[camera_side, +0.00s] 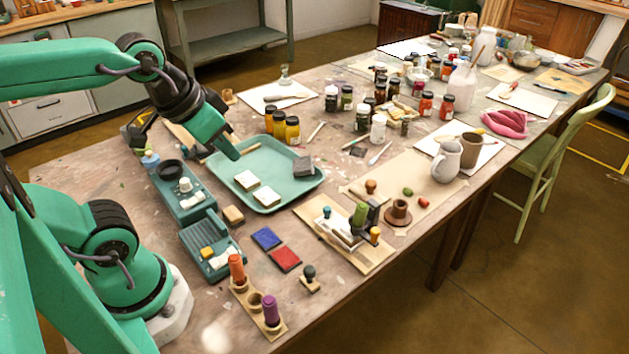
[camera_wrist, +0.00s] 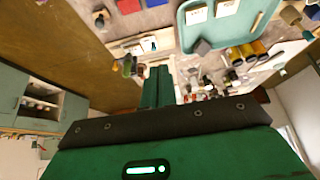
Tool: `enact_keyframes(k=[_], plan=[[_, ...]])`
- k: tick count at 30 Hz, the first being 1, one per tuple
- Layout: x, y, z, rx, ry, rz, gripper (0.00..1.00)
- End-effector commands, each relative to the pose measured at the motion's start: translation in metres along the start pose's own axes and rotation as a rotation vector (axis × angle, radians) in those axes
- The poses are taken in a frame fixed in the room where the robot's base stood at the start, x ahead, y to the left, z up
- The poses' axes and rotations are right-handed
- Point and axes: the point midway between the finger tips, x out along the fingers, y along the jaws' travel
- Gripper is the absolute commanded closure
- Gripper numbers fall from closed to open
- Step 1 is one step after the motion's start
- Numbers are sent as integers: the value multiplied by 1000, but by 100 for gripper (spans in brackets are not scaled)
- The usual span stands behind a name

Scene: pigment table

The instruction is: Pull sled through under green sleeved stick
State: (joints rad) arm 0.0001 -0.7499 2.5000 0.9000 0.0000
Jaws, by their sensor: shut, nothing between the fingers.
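My gripper (camera_side: 234,154) is shut and empty, held above the teal tray on the left half of the table. In the wrist view its fingers (camera_wrist: 157,85) lie together. A green sleeved stick (camera_side: 360,213) stands upright on a wooden board (camera_side: 362,263) near the table's front edge, next to a dark block. A pale sled-like piece (camera_side: 338,232) lies left of it, by a teal-topped peg (camera_side: 327,212). Whether the piece reaches under the stick cannot be told. My gripper is well apart from all of these, up and to the left.
The teal tray (camera_side: 262,207) holds pale blocks and a grey block (camera_side: 303,166). A brown ringed stand (camera_side: 398,212) is further right. Blue (camera_side: 266,238) and red (camera_side: 285,259) pads lie left of the board.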

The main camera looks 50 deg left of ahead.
Motion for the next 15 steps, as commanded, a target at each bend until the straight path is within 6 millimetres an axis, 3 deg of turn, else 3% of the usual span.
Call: enact_keyframes(k=[2, 8, 15], plan=[[0, 0, 0, 0, 0, 0, 100], [1, 0, -2, 8, -5, 0, 63], [9, 2, -16, 69, -48, 5, 61]])
